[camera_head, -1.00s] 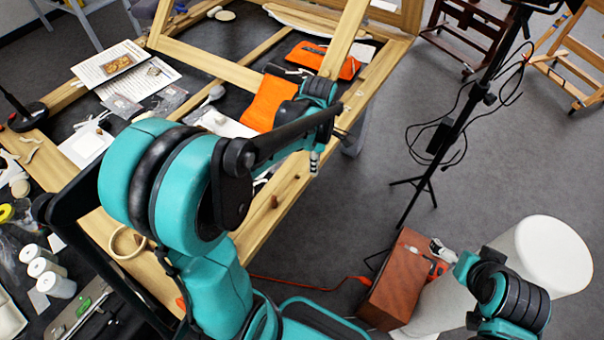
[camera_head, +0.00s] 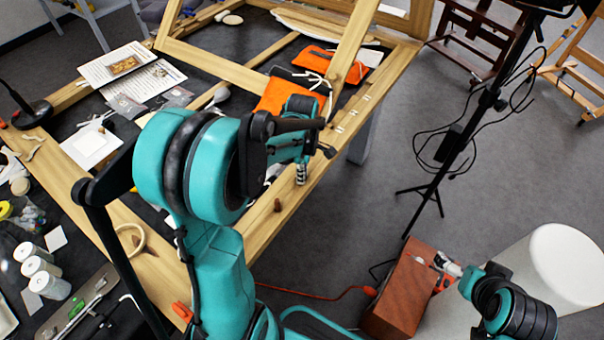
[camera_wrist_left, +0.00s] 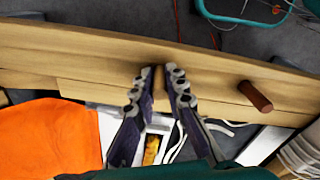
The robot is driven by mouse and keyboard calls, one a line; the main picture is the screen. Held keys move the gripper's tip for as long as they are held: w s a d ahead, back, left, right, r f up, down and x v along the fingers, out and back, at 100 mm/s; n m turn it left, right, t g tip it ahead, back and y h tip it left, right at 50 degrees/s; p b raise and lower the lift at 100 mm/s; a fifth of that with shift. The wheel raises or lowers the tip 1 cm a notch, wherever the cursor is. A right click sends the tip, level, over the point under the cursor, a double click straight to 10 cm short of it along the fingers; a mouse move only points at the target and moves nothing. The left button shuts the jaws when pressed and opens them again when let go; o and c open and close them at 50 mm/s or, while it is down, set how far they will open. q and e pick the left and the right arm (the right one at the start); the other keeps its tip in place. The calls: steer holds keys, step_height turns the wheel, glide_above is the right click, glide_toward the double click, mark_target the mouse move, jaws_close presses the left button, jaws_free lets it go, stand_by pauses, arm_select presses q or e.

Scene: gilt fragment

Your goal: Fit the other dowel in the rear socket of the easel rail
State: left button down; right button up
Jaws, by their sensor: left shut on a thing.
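The easel rail (camera_head: 257,222) is a pale wooden beam along the near right side of the frame; in the left wrist view it (camera_wrist_left: 80,50) crosses the picture. One brown dowel (camera_head: 277,205) stands up from it; it also shows to the right in the left wrist view (camera_wrist_left: 256,96). My left gripper (camera_head: 301,176) is over the rail, farther along than that dowel. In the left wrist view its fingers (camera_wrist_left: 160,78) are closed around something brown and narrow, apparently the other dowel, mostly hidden. The socket under it cannot be seen. My right gripper (camera_head: 462,279) is low at right, its fingers unclear.
Orange pouches (camera_head: 283,95) lie on the table inside the frame. A reddish box (camera_head: 400,295) and a white cylinder (camera_head: 565,262) stand at lower right. A black stand (camera_head: 462,150) with cables rises right of the rail. Grey floor is open between.

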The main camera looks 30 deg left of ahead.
arm_select(q)
steer(key=shift+f, duration=0.2)
steer(key=c, duration=1.6)
jaws_free()
steer(key=shift+o, duration=0.2)
steer(key=shift+r, duration=0.1)
steer(key=shift+r, duration=0.1)
